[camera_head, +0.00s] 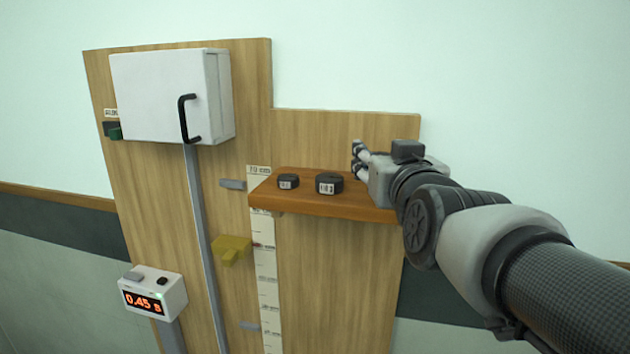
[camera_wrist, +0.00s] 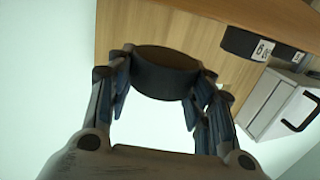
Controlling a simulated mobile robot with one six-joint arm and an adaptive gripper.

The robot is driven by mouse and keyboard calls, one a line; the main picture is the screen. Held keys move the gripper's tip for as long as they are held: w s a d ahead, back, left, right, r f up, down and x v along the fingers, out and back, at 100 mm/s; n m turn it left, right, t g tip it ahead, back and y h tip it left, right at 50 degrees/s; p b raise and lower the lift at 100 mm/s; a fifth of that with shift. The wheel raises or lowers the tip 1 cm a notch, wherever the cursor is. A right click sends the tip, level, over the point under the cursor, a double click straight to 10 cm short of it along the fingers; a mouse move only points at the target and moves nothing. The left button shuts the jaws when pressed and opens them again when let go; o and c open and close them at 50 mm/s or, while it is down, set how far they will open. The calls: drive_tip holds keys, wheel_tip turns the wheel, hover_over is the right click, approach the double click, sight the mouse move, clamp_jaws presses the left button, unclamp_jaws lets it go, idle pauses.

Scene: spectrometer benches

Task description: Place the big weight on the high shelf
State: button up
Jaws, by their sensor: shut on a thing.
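My gripper (camera_head: 357,160) is at the right end of the high wooden shelf (camera_head: 325,202), with its fingers pointing at the board. In the wrist view, my gripper (camera_wrist: 163,90) is shut on a dark round weight, the big weight (camera_wrist: 165,72), which sits between the fingers. The head view does not show the held weight clearly. The wrist view does not show whether it touches the shelf.
Two dark labelled weights, a smaller one (camera_head: 288,181) and a larger one (camera_head: 329,184), stand on the shelf left of my gripper. A white cabinet (camera_head: 160,98), a yellow bracket (camera_head: 232,248), a vertical scale (camera_head: 265,270) and a red-digit display (camera_head: 152,292) are further left.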

wheel_tip(320, 180, down, 3)
drive_tip(key=shift+f+b, duration=0.1)
drive_tip(key=shift+b, duration=0.65)
drive_tip(key=shift+w+d+f, duration=0.1)
drive_tip(key=shift+f, duration=0.1)
drive_tip(key=shift+w, duration=0.1)
drive_tip(key=shift+s, duration=0.3)
drive_tip(key=o, duration=1.2)
drive_tip(key=shift+w+f, duration=0.1)
